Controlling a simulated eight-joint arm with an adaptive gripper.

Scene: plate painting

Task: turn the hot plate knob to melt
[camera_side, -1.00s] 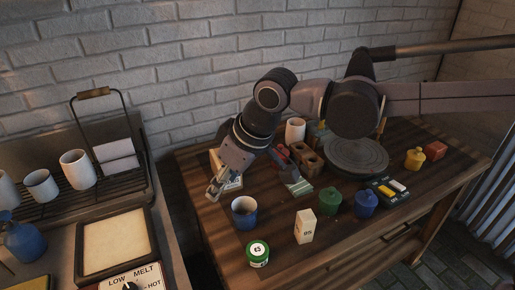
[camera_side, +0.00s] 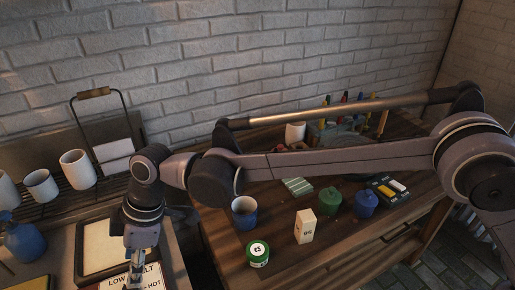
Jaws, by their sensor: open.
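The hot plate (camera_side: 93,245) is a dark-framed, cream-topped panel at the lower left. My gripper (camera_side: 135,284) points down over the label plate, open, at the dial area. The knob is hidden behind my gripper, so I cannot tell whether the fingers touch it or where it points.
A rack (camera_side: 60,208) with white cups (camera_side: 78,170) and a blue bottle (camera_side: 24,238) stand left. The wooden table (camera_side: 290,265) at right holds a blue mug (camera_side: 244,213), a green-lidded jar (camera_side: 258,254), a box (camera_side: 305,227) and green and blue pots. My arm spans above it.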

